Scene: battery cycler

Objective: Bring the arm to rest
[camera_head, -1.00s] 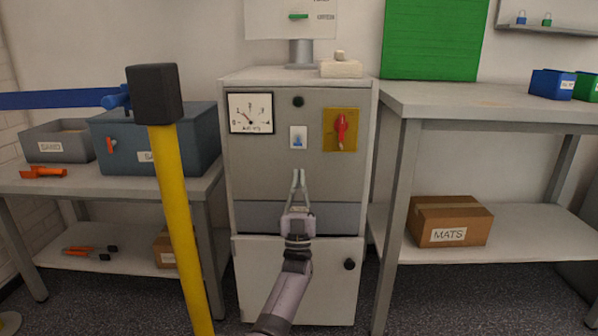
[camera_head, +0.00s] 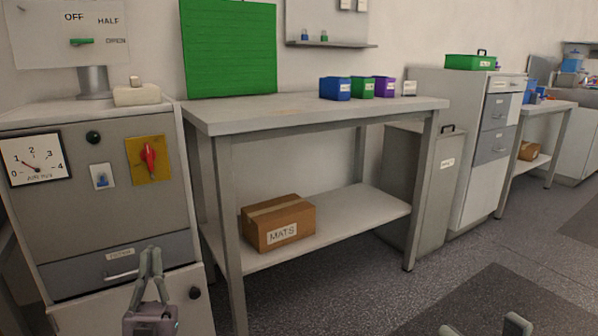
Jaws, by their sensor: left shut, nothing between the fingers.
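My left gripper (camera_head: 151,252) is in the lower left of the head view, its slim grey fingers together and empty. It is in front of the grey cabinet (camera_head: 60,224), and its fingers overlap the right end of the drawer handle (camera_head: 122,266) in the picture. I cannot tell whether they touch it. At the bottom right edge, the two fingertips of my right gripper (camera_head: 482,326) show, set well apart with nothing seen between them. The rest of that gripper is out of frame.
The cabinet carries a dial gauge (camera_head: 34,158) and a red switch (camera_head: 149,157) on a yellow plate. To its right stands a grey bench (camera_head: 310,118) with small bins and a MATS box (camera_head: 278,222) below. The floor (camera_head: 330,300) at the front right is open.

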